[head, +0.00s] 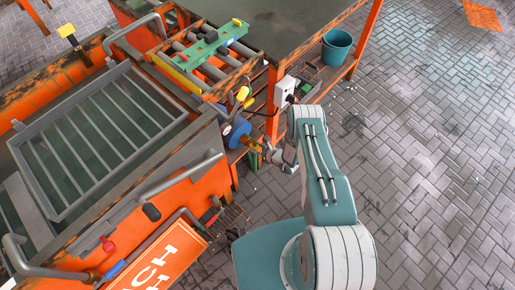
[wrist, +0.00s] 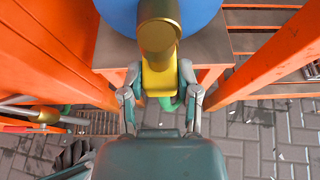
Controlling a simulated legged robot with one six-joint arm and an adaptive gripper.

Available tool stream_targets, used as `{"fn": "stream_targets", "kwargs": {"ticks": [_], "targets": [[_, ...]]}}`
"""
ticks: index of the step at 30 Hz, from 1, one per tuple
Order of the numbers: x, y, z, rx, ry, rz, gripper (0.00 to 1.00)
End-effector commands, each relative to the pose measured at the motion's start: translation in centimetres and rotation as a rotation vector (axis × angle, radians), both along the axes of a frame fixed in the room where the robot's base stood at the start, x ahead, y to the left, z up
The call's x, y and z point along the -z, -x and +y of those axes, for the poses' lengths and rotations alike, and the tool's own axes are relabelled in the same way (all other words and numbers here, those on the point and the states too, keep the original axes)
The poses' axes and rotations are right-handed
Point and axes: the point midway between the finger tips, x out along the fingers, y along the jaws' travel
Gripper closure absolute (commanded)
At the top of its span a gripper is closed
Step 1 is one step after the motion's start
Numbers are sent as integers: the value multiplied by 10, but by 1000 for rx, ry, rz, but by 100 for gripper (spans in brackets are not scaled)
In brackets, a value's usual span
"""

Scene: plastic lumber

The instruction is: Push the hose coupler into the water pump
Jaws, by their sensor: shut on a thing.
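The water pump, a blue rounded body (head: 237,133), sits between the orange machine and the table in the head view. Its blue side (wrist: 197,15) fills the top of the wrist view. A brass cylindrical fitting (wrist: 158,36) stands in front of the blue side. The yellow hose coupler (wrist: 157,83) is directly below the brass fitting in the wrist view, between my fingers. My gripper (wrist: 159,98) is shut on the coupler, one finger on each side. It also shows in the head view (head: 269,154), close to the pump. The brass fitting hides the joint, so I cannot tell how deep the coupler sits.
An orange machine with a grated top (head: 95,140) stands to the left. A dark-topped table (head: 290,35) with orange legs stands behind, with a teal bucket (head: 336,48) beneath its edge. Orange posts flank my gripper closely in the wrist view. The paved floor (head: 430,170) is clear at right.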

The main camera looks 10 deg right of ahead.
Motion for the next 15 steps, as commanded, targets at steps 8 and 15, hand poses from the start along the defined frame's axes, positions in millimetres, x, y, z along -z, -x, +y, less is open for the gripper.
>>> {"fn": "stream_targets", "kwargs": {"ticks": [8,15], "targets": [[0,-5,4,-1,0,-1,100],[0,-8,6,-2,1,-2,22]]}}
